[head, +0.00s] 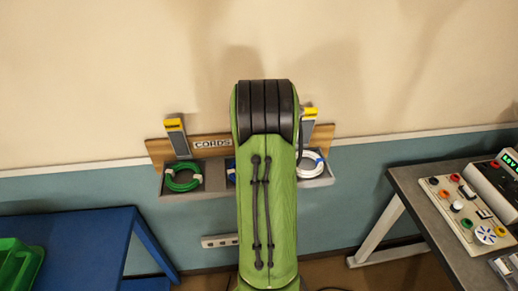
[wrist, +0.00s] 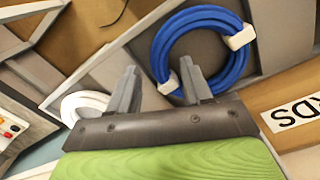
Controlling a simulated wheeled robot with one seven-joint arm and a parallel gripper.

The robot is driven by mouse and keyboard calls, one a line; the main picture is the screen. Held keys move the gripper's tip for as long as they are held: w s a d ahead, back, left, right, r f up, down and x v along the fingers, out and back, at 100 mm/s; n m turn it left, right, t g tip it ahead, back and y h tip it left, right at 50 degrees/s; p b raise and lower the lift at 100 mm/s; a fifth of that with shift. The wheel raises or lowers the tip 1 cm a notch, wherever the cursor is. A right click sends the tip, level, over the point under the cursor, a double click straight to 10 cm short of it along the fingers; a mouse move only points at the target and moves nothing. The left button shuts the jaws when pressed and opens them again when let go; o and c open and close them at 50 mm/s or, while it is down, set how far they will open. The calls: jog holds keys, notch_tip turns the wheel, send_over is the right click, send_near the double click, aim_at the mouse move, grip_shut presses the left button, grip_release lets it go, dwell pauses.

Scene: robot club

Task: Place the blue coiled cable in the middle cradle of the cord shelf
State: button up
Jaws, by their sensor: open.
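The blue coiled cable (wrist: 159,48), bound with white ties, lies in the middle cradle of the cord shelf in the wrist view. Only a blue sliver (head: 231,172) shows beside my arm in the head view. My gripper (wrist: 163,82) is open at the near edge of the coil. One finger overlaps the coil's edge in the picture and the other stands apart from it; whether either touches cannot be told. Nothing is held between the fingers. The cord shelf (head: 211,178) is on the wall; my arm hides its middle, and my gripper, in the head view.
A green coil (head: 183,181) lies in the left cradle and a white coil (head: 310,165) in the right cradle. Yellow-topped grey uprights (head: 177,138) rise behind. A blue table (head: 95,235) stands left, and a bench (head: 425,205) with electronics right.

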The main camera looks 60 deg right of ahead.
notch_tip(320, 180, up, 11)
jog(key=p, duration=0.2)
jog(key=w+a+r+n+t+h, duration=0.1)
jog(key=w+a+r+n, duration=0.15)
jog(key=a, duration=0.25)
jog(key=w+a+r+n+t, duration=0.1)
jog(key=a+r+n, duration=0.15)
jog(key=a, duration=0.35)
jog(key=s+a+n+t, duration=0.2)
jog(key=s+a+n, duration=0.2)
jog(key=a, duration=0.7)
jog(key=s+a+n+t, duration=0.1)
jog(key=s+a+n, duration=0.4)
jog(key=a, duration=0.6)
jog(key=shift+s+t+y, duration=0.4)
jog(key=shift+s, duration=0.45)
jog(key=shift+s, duration=0.1)
